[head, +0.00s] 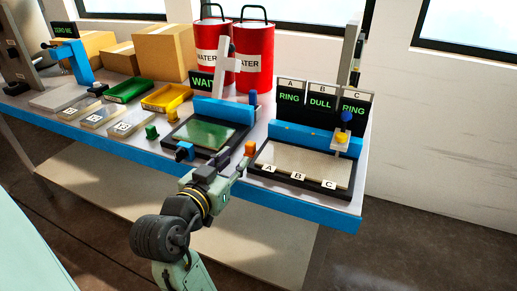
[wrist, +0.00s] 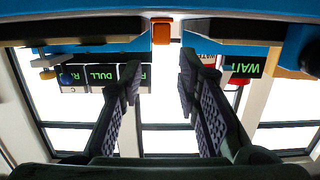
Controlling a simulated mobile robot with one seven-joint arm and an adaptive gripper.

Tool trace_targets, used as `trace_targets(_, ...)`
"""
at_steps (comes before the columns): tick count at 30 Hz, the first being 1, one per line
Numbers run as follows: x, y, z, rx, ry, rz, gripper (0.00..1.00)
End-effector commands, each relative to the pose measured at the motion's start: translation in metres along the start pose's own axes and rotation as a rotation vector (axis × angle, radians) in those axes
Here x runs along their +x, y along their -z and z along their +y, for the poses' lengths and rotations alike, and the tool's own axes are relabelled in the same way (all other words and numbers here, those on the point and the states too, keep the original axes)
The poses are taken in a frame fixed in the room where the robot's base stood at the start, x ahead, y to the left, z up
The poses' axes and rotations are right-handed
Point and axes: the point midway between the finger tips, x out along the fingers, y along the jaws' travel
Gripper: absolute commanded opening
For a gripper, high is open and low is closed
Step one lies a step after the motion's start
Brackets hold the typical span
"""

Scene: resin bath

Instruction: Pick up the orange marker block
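The small orange marker block (head: 250,149) stands near the front edge of the blue-edged bench, between the two black-framed stations. It also shows in the wrist view (wrist: 161,31), top centre, beyond the fingertips and roughly in line with the gap between them. My gripper (head: 231,163) is at the bench's front edge, just left of and nearer than the block in the head view. In the wrist view its two fingers (wrist: 158,78) are apart with nothing between them. The block is apart from the fingers in that view.
Red water cans (head: 253,57) stand behind.

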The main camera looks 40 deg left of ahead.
Motion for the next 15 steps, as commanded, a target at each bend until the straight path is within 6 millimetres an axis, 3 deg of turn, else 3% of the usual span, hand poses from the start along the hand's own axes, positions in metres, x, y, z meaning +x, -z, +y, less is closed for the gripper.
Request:
trace_targets(9,0.046,0.000,0.001,-0.002,-0.006,-0.004,0.30)
trace_targets(15,0.060,0.000,0.000,-0.001,-0.005,-0.003,0.30)
